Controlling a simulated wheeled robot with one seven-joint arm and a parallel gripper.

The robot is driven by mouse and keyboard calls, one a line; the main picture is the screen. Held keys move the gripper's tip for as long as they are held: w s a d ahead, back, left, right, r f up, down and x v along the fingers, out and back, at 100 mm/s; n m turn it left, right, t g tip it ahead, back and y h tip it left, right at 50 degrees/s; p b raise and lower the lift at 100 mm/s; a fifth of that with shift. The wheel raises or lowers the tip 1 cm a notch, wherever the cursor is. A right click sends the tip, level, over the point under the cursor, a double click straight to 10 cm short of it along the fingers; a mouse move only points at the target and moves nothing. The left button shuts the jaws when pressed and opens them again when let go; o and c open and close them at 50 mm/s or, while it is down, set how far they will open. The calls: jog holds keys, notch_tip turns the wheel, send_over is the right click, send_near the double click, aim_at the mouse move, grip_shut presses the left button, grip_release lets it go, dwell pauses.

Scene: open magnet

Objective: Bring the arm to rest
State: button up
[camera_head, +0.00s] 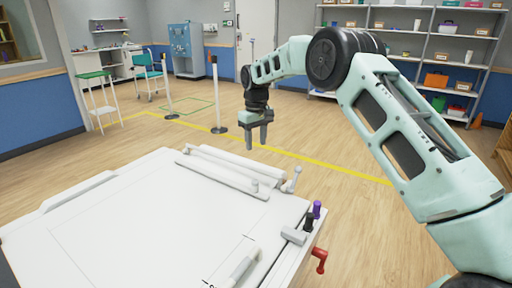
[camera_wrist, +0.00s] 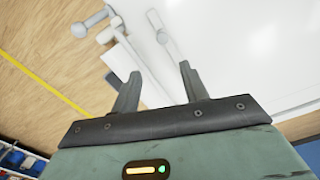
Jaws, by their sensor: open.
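My gripper (camera_head: 256,143) hangs at the end of my raised arm, pointing down past the far right edge of the white table (camera_head: 120,225). In the wrist view, my gripper (camera_wrist: 160,82) shows two dark fingers spread apart with nothing between them. The table's white surface (camera_wrist: 255,55) and a white bar (camera_wrist: 130,65) lie beyond the fingers. My gripper appears to touch nothing.
White bars (camera_head: 220,175) lie along the table's far edge. A white lever (camera_head: 292,182), a purple-topped knob (camera_head: 316,208) and a red handle (camera_head: 319,260) are at its right side. Posts (camera_head: 217,100), yellow floor tape (camera_head: 330,165) and shelves (camera_head: 430,50) stand farther back. Wood floor is open.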

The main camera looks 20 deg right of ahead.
dwell(0.4)
jog(key=s+a+r+n+p, duration=0.1)
jog(key=s+a+r, duration=0.2)
jog(key=s+a, duration=0.4)
jog(key=s+a+r+n+y, duration=0.1)
jog(key=s+a+r, duration=0.3)
jog(key=s, duration=0.5)
jog(key=s+a+r+n+p, duration=0.1)
jog(key=s+a+r, duration=0.1)
jog(key=s+a, duration=0.55)
jog(key=s+d+f, duration=0.1)
jog(key=s+d, duration=0.1)
jog(key=s, duration=1)
jog(key=s+d+f+n+p, duration=0.1)
jog(key=s+d, duration=0.1)
jog(key=s, duration=1.1)
jog(key=shift+f, duration=0.15)
jog(key=shift+a, duration=0.1)
